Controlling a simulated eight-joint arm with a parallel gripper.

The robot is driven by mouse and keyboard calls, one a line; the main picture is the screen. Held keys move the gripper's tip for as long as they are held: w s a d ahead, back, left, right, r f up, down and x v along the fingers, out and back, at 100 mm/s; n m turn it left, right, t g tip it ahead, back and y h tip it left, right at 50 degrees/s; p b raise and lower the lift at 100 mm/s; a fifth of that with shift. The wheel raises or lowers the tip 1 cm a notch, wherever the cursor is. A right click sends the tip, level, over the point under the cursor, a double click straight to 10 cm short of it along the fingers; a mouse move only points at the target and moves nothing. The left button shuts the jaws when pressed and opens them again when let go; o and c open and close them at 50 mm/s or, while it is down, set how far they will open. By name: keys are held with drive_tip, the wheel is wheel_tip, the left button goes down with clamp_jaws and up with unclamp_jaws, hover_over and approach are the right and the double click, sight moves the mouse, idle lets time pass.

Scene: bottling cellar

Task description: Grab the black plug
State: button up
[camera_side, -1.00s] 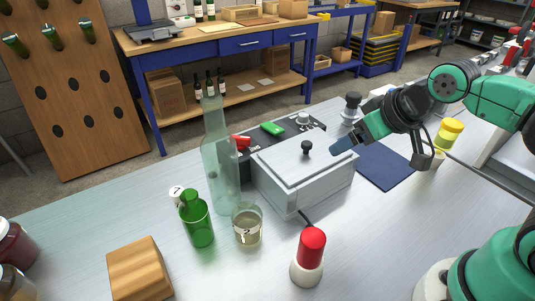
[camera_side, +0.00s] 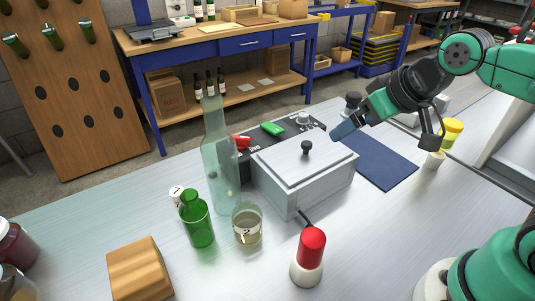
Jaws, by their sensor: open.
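A dark stopper-like piece with a round top (camera_side: 352,98), which looks like the black plug, stands behind my gripper; its lower part is mostly hidden. My gripper (camera_side: 343,131), with blue fingers, is open and angled down to the left. It is in front of the dark piece in the picture, above the right rear of the metal box (camera_side: 313,183). I see nothing held in it. I cannot tell the gap between fingers and piece. A small black knob (camera_side: 306,147) sits on the box lid.
A dark panel (camera_side: 258,148) behind the box carries red, green and pale pieces. A tall clear bottle (camera_side: 219,165), green bottle (camera_side: 196,222), glass (camera_side: 247,226) and red-topped piece (camera_side: 309,255) stand left and front. A blue mat (camera_side: 385,168) lies bare at right.

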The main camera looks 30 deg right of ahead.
wheel_tip(320, 180, up, 2)
drive_tip(key=m+t+h, duration=0.1)
drive_tip(key=t, duration=0.5)
hover_over(356, 94)
drive_tip(key=s, duration=0.3)
wheel_tip(356, 94, down, 2)
drive_tip(key=f, duration=0.8)
drive_tip(key=shift+w+f, duration=0.15)
drive_tip(key=shift+w, duration=0.05)
drive_tip(key=shift+w+f, duration=0.15)
drive_tip(key=shift+f, duration=0.1)
drive_tip(key=shift+x, duration=2.65)
drive_tip(key=shift+a+r, duration=0.1)
